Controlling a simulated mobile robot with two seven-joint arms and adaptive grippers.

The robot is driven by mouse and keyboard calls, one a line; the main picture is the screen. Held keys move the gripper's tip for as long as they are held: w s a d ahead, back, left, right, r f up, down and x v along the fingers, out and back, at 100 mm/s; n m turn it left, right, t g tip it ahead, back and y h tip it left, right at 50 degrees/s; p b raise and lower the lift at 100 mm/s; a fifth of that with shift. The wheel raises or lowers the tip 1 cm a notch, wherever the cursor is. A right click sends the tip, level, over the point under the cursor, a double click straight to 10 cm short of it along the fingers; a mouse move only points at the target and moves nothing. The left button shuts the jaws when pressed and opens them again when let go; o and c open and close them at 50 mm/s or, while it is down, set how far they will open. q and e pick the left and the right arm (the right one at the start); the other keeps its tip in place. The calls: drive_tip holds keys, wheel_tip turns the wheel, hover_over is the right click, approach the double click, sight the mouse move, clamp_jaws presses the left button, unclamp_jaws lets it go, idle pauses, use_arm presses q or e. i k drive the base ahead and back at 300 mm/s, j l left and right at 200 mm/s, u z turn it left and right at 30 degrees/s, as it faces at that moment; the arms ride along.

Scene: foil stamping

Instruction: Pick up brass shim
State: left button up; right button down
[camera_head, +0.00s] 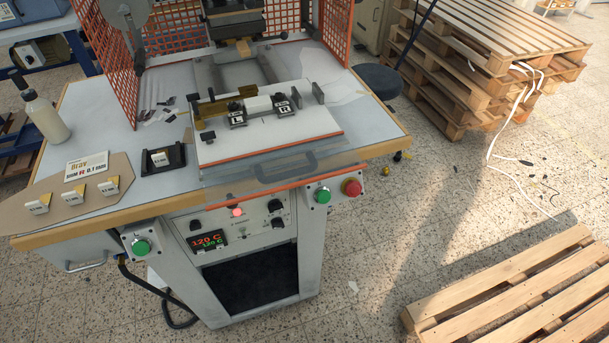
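Small brass shim pieces with white tags lie on a brown board (130,193) at the left of the table: a left one (40,204), a middle one (73,197) and a right one (110,186). A similar tagged piece (160,157) sits on a black holder (177,165) to the right of the board. A printed label card (88,165) lies at the board's back; its text is only partly readable. Neither of my grippers is in view.
The stamping press bed (270,146) with clamps stands right of the holder, between orange mesh guards (108,62). A white bottle (46,117) stands at the left edge. A front handle (287,172) sticks out. Pallets (490,60) lie to the right.

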sight(76, 197)
drive_tip(key=u, duration=1.35)
drive_tip(key=j+z, duration=0.1)
drive_tip(key=i+j, duration=0.05)
